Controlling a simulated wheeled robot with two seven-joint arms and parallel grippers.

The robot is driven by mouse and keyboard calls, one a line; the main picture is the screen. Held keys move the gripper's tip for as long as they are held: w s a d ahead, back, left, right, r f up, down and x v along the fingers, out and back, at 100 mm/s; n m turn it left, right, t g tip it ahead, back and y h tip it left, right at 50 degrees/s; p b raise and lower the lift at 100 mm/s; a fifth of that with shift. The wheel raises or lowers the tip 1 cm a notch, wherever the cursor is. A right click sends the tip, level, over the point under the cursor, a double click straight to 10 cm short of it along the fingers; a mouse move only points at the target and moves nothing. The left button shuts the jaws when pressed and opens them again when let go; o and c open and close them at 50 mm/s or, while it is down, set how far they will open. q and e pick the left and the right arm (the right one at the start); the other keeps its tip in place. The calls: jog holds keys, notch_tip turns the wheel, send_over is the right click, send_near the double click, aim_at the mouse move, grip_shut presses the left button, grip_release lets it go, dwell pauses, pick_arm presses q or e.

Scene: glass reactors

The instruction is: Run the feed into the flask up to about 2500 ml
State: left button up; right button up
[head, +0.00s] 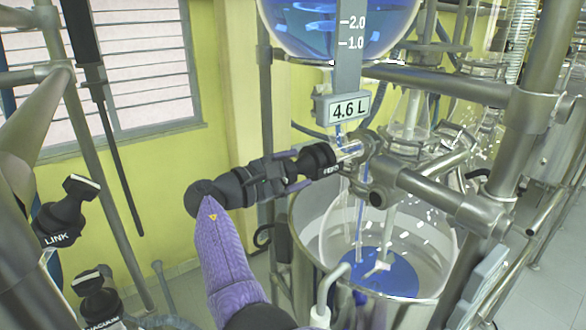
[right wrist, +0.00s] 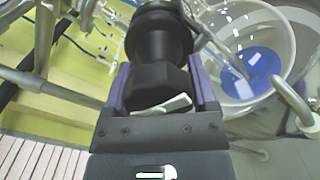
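The feed vessel (head: 340,25) holds blue liquid at the top, with a scale marked 2.0 and 1.0 and a display (head: 343,108) reading 4.6 L. The black feed valve knob (head: 324,158) sits below it, its lettering partly hidden. My right gripper (head: 300,170) is closed around this knob; in the right wrist view the fingers flank the black knob (right wrist: 160,82) on both sides. A thin blue stream runs below the valve into the clear round flask (head: 335,232), which has blue liquid (head: 392,270) at its bottom. My left gripper is out of view.
The flask sits inside a metal pot (head: 303,212). A steel pipe frame (head: 450,85) surrounds the glassware. Other black knobs stand at the left, one marked LINK (head: 62,215) and one marked VACUUM (head: 100,298). A curved pipe (head: 328,295) is close to the pot.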

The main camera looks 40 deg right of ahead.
jog(key=c, duration=0.7)
jog(key=m+b, duration=0.4)
jog(key=shift+f+b, duration=0.15)
jog(key=shift+b, duration=0.25)
jog(key=m+b, duration=0.3)
jog(key=m, duration=0.1)
jog(key=m+b, duration=0.4)
jog(key=m, duration=0.2)
jog(key=shift+r+m+b, duration=0.2)
jog(key=shift+m+b, duration=0.5)
jog(key=shift+m, duration=0.7)
jog(key=shift+b, duration=0.3)
